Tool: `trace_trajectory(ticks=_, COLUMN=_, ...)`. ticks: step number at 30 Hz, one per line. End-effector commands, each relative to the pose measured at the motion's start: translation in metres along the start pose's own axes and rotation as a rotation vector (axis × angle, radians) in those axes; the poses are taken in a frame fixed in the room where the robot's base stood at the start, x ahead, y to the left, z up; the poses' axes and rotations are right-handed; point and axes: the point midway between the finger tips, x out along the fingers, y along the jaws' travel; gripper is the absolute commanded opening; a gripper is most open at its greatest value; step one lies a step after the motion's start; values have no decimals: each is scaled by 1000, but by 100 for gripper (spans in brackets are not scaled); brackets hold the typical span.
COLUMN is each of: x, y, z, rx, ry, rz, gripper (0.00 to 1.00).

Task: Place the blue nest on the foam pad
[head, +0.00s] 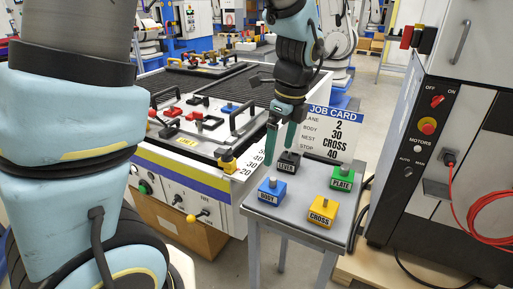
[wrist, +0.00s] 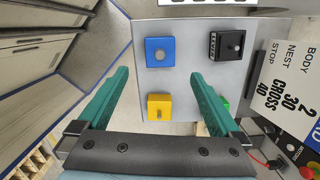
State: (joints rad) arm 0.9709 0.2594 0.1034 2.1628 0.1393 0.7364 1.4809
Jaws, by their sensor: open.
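My gripper (head: 281,146) is open, its two green fingers pointing down above the back left part of a small grey table (head: 291,226). In the wrist view the open fingers (wrist: 160,78) have nothing between them at their tips. A blue block (head: 271,190) with a knob and a label that seems to read BODY stands on that table; it also shows in the wrist view (wrist: 160,52). A small blue piece (head: 228,107) lies on the fixture tray (head: 185,139). I cannot tell which blue thing is the nest. I cannot make out a foam pad.
The small table also holds a black block (head: 288,163), a yellow block labelled CROSS (head: 321,211) and a green block labelled PLATE (head: 342,178). A job card (head: 332,131) stands behind. A cabinet (head: 440,130) with a red cable is at right.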

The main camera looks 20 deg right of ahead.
Motion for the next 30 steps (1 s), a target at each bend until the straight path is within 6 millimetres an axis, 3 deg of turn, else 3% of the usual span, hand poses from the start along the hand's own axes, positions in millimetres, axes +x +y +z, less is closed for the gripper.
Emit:
trace_trajectory(ticks=5, x=0, y=2, z=5, rx=-34, ry=2, rz=0, gripper=100)
trace_trajectory(ticks=8, x=3, y=11, z=24, rx=-189, ry=15, rz=-3, gripper=100)
trace_trajectory(ticks=11, x=9, y=31, z=58, rx=-499, ry=36, rz=-7, gripper=100)
trace_trajectory(ticks=18, x=27, y=110, z=138, rx=-1479, ry=96, rz=-16, gripper=100)
trace_trajectory(ticks=24, x=36, y=165, z=170, rx=-2103, ry=130, rz=-24, gripper=100)
trace_trajectory(ticks=30, x=40, y=187, z=178, rx=-2351, ry=145, rz=-27, gripper=100)
